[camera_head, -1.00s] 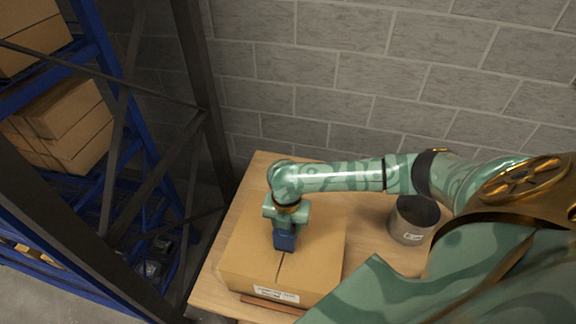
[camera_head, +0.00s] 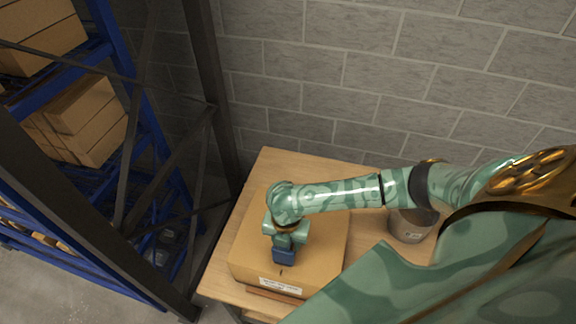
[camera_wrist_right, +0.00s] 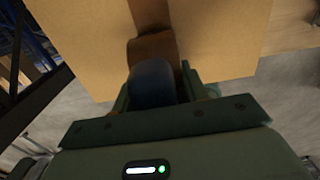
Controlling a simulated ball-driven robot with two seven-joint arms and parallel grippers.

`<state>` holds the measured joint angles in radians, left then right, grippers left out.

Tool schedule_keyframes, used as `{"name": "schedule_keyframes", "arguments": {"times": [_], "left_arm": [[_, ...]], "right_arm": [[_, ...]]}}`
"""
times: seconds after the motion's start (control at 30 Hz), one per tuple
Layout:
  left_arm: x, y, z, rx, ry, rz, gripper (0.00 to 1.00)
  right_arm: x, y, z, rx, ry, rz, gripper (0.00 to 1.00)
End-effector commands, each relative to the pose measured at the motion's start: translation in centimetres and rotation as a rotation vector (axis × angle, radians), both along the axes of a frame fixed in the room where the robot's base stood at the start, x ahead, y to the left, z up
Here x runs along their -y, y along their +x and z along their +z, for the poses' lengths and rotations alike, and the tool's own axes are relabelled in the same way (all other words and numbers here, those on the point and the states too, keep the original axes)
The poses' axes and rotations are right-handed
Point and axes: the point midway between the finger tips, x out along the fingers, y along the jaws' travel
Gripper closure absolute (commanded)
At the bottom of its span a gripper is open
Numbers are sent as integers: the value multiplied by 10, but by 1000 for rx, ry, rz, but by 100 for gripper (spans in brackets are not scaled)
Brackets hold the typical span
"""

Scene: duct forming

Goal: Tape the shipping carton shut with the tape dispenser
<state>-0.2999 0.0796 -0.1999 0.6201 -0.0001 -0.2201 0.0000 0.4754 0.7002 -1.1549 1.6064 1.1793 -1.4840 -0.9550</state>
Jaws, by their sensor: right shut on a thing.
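The closed shipping carton (camera_head: 325,235) sits on the wooden table, its white label on the near side. My right gripper (camera_head: 287,241) is over the carton's near part, shut on the blue tape dispenser (camera_head: 284,257). In the right wrist view, the dispenser (camera_wrist_right: 152,82) is between the fingers, at the carton's edge. A brown tape strip (camera_wrist_right: 150,45) runs from the dispenser along the carton top (camera_wrist_right: 85,45). The gripper hides part of the carton's middle in the head view. My left gripper is not in view.
A grey cylindrical container (camera_head: 409,226) stands on the table to the right of the carton. The bare table (camera_head: 285,165) shows behind the carton. A blue and dark shelf rack (camera_head: 140,130) with cartons stands at the left. A block wall is behind.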

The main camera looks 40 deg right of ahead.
Motion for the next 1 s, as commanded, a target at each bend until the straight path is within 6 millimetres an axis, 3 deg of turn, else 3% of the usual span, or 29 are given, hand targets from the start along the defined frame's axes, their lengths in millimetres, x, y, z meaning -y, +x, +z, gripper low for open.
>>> {"name": "schedule_keyframes", "arguments": {"times": [0.27, 0.53, 1.0], "left_arm": [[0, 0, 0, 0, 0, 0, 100], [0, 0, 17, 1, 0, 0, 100], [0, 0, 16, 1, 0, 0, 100]], "right_arm": [[-1, -4, -3, -8, 0, 1, 83], [-16, -17, 0, -10, 3, 2, 83], [-34, -30, 0, -8, 4, 3, 83]]}}
